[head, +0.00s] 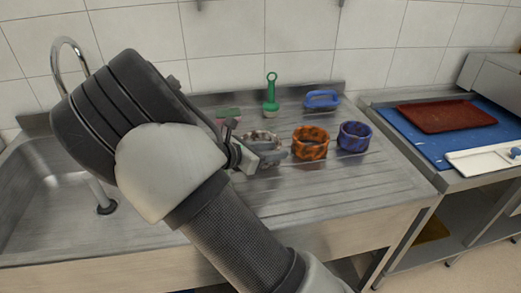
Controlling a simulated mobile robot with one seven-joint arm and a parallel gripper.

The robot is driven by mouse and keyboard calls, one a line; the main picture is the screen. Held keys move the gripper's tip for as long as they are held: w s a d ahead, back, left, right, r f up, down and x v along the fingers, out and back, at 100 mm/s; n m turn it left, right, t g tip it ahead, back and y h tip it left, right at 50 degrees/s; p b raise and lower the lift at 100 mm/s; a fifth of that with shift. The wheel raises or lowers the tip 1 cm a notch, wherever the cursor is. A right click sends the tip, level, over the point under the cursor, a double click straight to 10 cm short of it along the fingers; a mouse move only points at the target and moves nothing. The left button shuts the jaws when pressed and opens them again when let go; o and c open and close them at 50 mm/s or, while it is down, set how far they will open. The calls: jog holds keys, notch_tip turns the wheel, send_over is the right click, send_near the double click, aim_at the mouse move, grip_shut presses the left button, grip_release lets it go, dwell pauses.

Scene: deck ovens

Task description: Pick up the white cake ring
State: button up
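The white cake ring (262,135) stands on the ribbed steel drainboard, left of the other rings. It is whitish with brown mottling, and its lower front is partly hidden by my gripper. My gripper (262,158) is right at the near side of this ring, overlapping it in the view. I cannot tell whether the fingers touch the ring or how far apart they are. My arm comes in from the bottom and covers much of the left and middle of the picture.
An orange mottled ring (310,143) and a blue-purple ring (354,136) stand to the right. Behind are a green brush (271,97) and a blue-handled tool (322,99). The sink (50,190) is at left. A blue mat (425,142) with a red board (446,116) lies at right.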

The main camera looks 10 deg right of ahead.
grip_shut()
notch_tip(320, 180, up, 10)
jog(key=p, duration=0.2)
dwell(0.4)
